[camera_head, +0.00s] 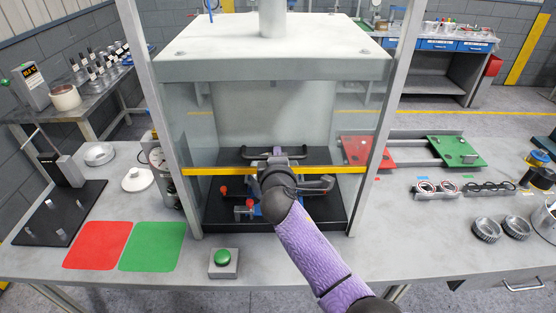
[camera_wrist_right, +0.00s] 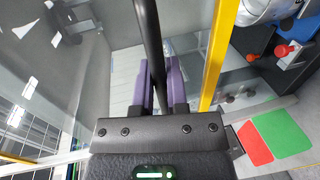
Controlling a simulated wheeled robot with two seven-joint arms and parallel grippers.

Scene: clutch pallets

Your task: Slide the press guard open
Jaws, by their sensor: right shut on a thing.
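The press guard is a clear panel between two grey posts, with a yellow strip (camera_head: 215,171) across it; the strip also shows in the wrist view (camera_wrist_right: 216,55). The strip lies level across the press front, in the picture above the front of the black press bed (camera_head: 220,215). The guard's dark bar handle (camera_head: 247,153) is partly hidden by my right arm; it runs between my purple fingers in the wrist view (camera_wrist_right: 148,30). My right gripper (camera_head: 278,153), with its fingers also in the wrist view (camera_wrist_right: 160,85), is shut on this handle. My left gripper is not in view.
A green button box (camera_head: 223,263) stands before the press. Red (camera_head: 368,152) and green (camera_head: 459,151) pallets are at right.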

